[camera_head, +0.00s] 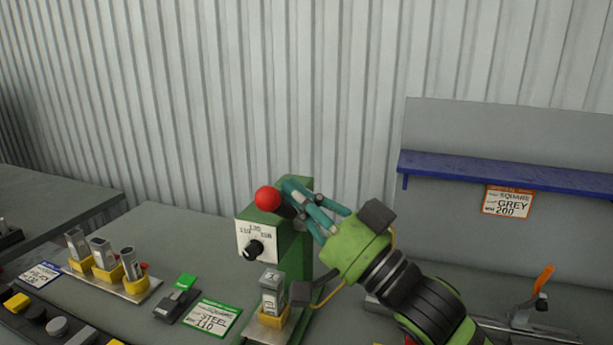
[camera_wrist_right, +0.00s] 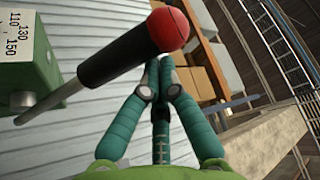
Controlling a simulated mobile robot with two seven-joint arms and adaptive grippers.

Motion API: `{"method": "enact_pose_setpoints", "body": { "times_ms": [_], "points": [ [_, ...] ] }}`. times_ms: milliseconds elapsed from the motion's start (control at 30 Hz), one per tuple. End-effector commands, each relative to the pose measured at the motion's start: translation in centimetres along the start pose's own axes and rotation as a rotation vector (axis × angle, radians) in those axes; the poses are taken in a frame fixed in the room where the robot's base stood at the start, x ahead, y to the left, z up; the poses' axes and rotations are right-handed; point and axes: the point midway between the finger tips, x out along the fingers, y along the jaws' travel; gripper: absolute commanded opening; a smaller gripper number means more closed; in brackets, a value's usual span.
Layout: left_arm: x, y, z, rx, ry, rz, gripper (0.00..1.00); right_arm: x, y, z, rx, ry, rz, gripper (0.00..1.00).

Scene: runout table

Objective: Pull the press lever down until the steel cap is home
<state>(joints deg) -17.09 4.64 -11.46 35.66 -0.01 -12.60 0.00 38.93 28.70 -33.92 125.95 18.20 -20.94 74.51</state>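The green press (camera_head: 297,245) stands on the bench with a white dial face and black knob (camera_head: 254,249) on its front. Its lever ends in a red ball (camera_head: 267,199); the wrist view shows the black grip (camera_wrist_right: 125,48) and red ball (camera_wrist_right: 168,29) on a thin rod. My right gripper (camera_head: 287,188) is just behind and right of the ball. Its teal fingers converge, and the tips (camera_wrist_right: 159,64) look together with nothing between them, just beside the grip; contact cannot be told. A steel square piece (camera_head: 271,279) stands upright in a yellow holder at the press foot. My left gripper is out of view.
A plate (camera_head: 136,293) with several steel pieces in yellow holders lies left. A green-and-black switch (camera_head: 180,290) and a STEEL 110 card (camera_head: 211,318) lie nearby. A blue shelf (camera_head: 500,175) and an orange-handled clamp (camera_head: 543,285) are at right.

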Motion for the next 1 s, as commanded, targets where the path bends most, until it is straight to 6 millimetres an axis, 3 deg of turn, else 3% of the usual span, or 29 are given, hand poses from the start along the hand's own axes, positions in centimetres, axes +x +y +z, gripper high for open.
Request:
{"method": "enact_pose_setpoints", "body": {
  "times_ms": [33,500,800,1000],
  "points": [
    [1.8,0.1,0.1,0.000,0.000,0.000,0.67,-0.9,0.8,1.6,-0.032,-0.003,-0.018,0.00],
    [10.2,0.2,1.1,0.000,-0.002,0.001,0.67,-5.9,3.0,10.0,-0.421,-0.005,-0.245,0.00],
    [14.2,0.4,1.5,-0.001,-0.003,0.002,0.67,-8.2,5.6,14.0,-0.632,-0.004,-0.369,0.00],
    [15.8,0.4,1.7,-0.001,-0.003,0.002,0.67,-9.1,7.0,15.5,-0.725,-0.004,-0.424,0.00]
  ]
}}
